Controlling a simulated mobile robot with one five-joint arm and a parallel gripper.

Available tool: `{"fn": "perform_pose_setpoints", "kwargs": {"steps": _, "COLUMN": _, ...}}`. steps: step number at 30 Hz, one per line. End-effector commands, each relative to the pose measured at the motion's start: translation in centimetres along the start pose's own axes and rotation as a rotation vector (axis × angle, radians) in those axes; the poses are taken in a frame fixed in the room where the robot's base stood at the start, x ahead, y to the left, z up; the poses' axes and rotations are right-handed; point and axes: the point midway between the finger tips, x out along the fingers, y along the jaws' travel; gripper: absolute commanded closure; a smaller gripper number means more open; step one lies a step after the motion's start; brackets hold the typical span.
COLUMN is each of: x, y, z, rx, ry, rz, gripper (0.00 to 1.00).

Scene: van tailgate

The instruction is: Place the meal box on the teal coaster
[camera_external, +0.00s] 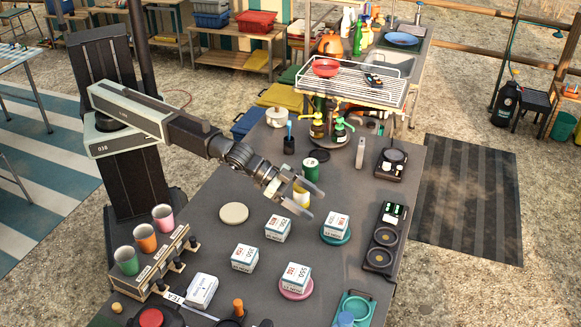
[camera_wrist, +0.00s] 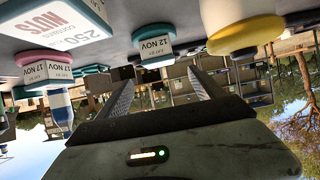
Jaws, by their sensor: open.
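Several white labelled meal boxes stand on the dark table. One meal box (camera_external: 336,221) is on the teal coaster (camera_external: 328,239), to the right of centre. Another box (camera_external: 296,275) is on the pink coaster (camera_external: 290,294). Two more boxes, one (camera_external: 278,228) behind the other (camera_external: 244,257), stand on the bare tabletop. My gripper (camera_external: 312,204) is open and empty above the table, close to a yellow-and-white cup (camera_external: 301,197) that it partly covers. The wrist view is upside down; the box on teal (camera_wrist: 156,50) shows beyond my open fingers (camera_wrist: 160,78).
An empty cream coaster (camera_external: 234,213) lies left of the boxes. A rack of coloured cups (camera_external: 145,237) stands at the left edge. A green can (camera_external: 311,169) and pump bottles (camera_external: 339,132) stand behind my gripper. A black double-ring device (camera_external: 384,242) lies along the right edge.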

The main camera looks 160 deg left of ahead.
Motion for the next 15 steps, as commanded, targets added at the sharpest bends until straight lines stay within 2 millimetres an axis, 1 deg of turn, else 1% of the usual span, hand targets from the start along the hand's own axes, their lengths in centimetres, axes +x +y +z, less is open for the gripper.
{"fn": "perform_pose_setpoints", "kwargs": {"steps": 1, "x": -1.8, "y": -0.1, "z": -0.3, "rx": 0.001, "ry": 0.0, "rz": 0.0, "gripper": 0.22}}
{"fn": "perform_pose_setpoints", "kwargs": {"steps": 3, "x": -2.9, "y": 0.0, "z": -0.2, "rx": 0.001, "ry": 0.0, "rz": 0.0, "gripper": 0.22}}
{"fn": "perform_pose_setpoints", "kwargs": {"steps": 6, "x": -3.9, "y": 0.0, "z": -0.1, "rx": 0.0, "ry": 0.0, "rz": 0.0, "gripper": 0.22}}
{"fn": "perform_pose_setpoints", "kwargs": {"steps": 9, "x": -4.2, "y": 0.0, "z": 0.0, "rx": 0.0, "ry": 0.0, "rz": 0.0, "gripper": 0.22}}
{"fn": "perform_pose_setpoints", "kwargs": {"steps": 15, "x": -4.2, "y": 0.0, "z": 0.0, "rx": 0.0, "ry": 0.0, "rz": 0.0, "gripper": 0.22}}
